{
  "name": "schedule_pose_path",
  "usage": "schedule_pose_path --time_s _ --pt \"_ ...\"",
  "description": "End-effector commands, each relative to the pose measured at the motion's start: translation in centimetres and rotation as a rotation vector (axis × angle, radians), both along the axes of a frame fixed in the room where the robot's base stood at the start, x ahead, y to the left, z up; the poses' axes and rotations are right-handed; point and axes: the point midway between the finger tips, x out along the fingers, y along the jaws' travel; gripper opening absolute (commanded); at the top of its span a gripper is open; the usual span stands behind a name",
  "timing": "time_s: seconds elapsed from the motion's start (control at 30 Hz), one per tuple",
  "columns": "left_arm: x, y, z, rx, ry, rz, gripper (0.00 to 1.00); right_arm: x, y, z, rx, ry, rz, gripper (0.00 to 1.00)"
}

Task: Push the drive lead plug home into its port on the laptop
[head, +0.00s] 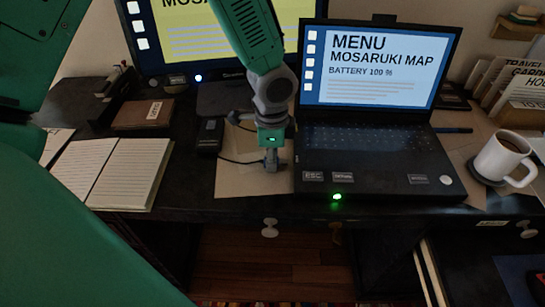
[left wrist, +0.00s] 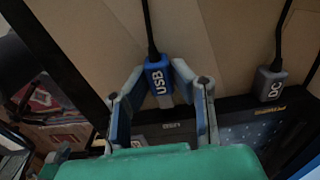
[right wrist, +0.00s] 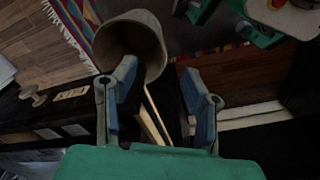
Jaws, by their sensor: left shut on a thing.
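The laptop (head: 370,155) stands open on the desk; its side edge shows in the left wrist view (left wrist: 225,118). My left gripper (head: 272,165) is beside the laptop's left side. In the left wrist view, its fingers (left wrist: 160,76) are shut on the blue plug marked USB (left wrist: 157,76), with the cable running up from it. The plug's bare metal tip (left wrist: 165,101) points at the laptop edge near a USB label (left wrist: 172,126). The port opening is hard to make out. My right gripper (right wrist: 158,95) is open and empty, away from the laptop.
A grey plug marked DC (left wrist: 270,84) sits at the same laptop edge by a POWER label. A small black box (head: 210,135) and an open notebook (head: 110,172) lie left. A white mug (head: 502,158) stands right. A bin (right wrist: 130,45) shows near my right gripper.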

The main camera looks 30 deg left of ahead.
Motion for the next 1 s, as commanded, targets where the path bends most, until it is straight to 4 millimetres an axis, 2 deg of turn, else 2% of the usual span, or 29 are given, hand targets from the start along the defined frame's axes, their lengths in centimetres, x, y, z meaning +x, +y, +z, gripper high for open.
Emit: schedule_pose_path --time_s 0.53,1.0 --pt "0.1 -0.1 0.0 0.001 0.001 0.0 0.03 0.0 0.0 0.4 0.0 0.0 0.0 0.4" --pt "0.7 -1.0 0.0 0.001 0.001 0.0 0.03 0.0 0.0 0.9 0.0 0.0 0.0 0.4"
